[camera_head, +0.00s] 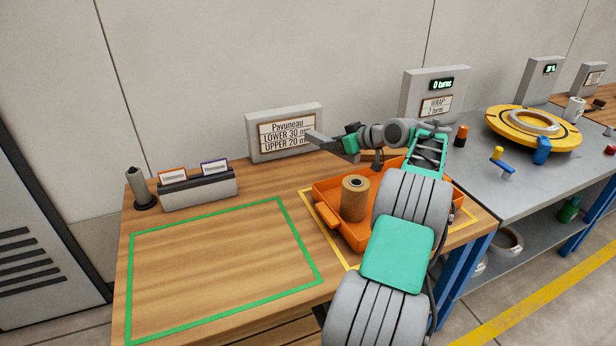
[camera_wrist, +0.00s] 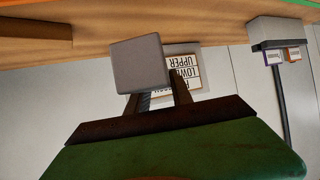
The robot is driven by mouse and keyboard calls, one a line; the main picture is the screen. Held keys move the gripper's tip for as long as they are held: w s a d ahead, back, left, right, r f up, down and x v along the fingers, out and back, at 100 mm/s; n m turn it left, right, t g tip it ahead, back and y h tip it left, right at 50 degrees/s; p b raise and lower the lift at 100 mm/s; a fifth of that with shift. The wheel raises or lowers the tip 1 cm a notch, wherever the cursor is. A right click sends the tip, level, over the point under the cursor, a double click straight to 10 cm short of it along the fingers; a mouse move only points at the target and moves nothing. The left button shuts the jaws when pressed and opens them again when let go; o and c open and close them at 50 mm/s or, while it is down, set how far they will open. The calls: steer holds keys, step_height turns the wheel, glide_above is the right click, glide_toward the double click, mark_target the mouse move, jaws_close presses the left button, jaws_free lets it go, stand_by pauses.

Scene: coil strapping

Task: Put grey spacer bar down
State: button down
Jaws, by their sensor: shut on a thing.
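The grey spacer bar (camera_head: 326,141) is in my gripper (camera_head: 346,146), above the back of the wooden table in front of the sign. In the head view it points left and slopes down to the right. In the wrist view the bar (camera_wrist: 138,64) shows as a square grey block end between my fingertips (camera_wrist: 158,92), clear of the tabletop. My gripper is shut on it. The fingers partly hide the lettered sign (camera_wrist: 184,72) behind.
A green-outlined area (camera_head: 215,268) on the table (camera_head: 130,270) is empty. An orange tray (camera_head: 325,215) holds a brown roll (camera_head: 355,200), partly behind my arm. A grey card holder (camera_head: 200,190) and dark post (camera_head: 141,190) stand at back left. The sign (camera_head: 285,132) stands behind.

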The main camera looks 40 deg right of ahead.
glide_above(312, 171)
steer(key=s, duration=0.1)
steer(key=f, duration=0.3)
steer(key=f+b, duration=0.1)
steer(key=f, duration=0.1)
steer(key=shift+s+d, duration=0.2)
steer(key=shift+d, duration=0.05)
steer(key=f, duration=0.1)
steer(key=w+f, duration=0.1)
steer(key=f, duration=0.1)
steer(key=f+b, duration=0.1)
steer(key=shift+w+a+f, duration=0.2)
steer(key=shift+a, duration=0.1)
steer(key=shift+f, duration=0.25)
steer(key=shift+f, duration=0.1)
